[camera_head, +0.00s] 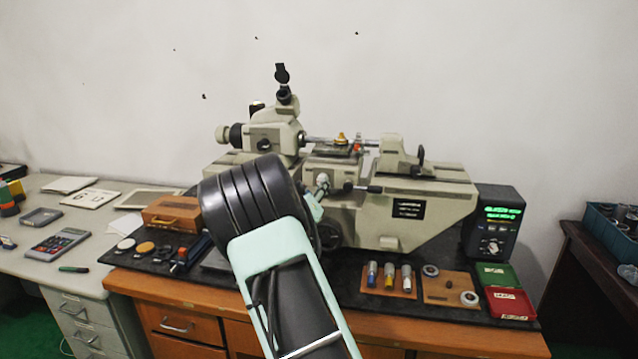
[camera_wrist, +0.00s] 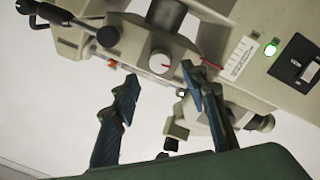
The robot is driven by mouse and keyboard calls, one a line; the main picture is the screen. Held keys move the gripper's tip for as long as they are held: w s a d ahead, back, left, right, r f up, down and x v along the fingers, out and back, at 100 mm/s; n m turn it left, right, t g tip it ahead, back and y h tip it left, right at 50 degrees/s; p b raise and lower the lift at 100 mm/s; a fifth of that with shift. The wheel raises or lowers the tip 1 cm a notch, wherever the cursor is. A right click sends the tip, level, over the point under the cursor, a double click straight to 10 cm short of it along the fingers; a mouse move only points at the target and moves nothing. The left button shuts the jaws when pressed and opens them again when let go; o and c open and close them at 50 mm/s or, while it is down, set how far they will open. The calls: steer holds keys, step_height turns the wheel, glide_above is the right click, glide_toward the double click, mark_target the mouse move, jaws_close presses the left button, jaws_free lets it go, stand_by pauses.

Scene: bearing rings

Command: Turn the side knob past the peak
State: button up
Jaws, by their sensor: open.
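The side knob (camera_wrist: 160,63) is a pale round knob with a red mark, on the front of the beige measuring machine (camera_wrist: 215,40) in the wrist view. In the head view a pale knob (camera_head: 322,180) shows at the middle of the machine (camera_head: 440,203), just beyond my arm. My gripper (camera_wrist: 160,83) is open and empty. Its two dark blue fingers stand apart, left and right below the knob in the wrist view. I see no contact, and the remaining distance is hard to tell. In the head view my arm hides most of the gripper.
A black lever handle (camera_wrist: 107,36) lies left of the knob. A display box (camera_head: 493,222) with green digits stands right of the machine. Wooden holders (camera_head: 450,288) and red and green boxes (camera_head: 508,302) lie on the front mat. A wooden box (camera_head: 172,214) stands left.

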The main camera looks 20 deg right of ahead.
steer(key=x, duration=0.5)
steer(key=shift+w+d+p, duration=0.15)
steer(key=shift+w+p, duration=0.05)
steer(key=shift+p, duration=0.15)
jaws_close()
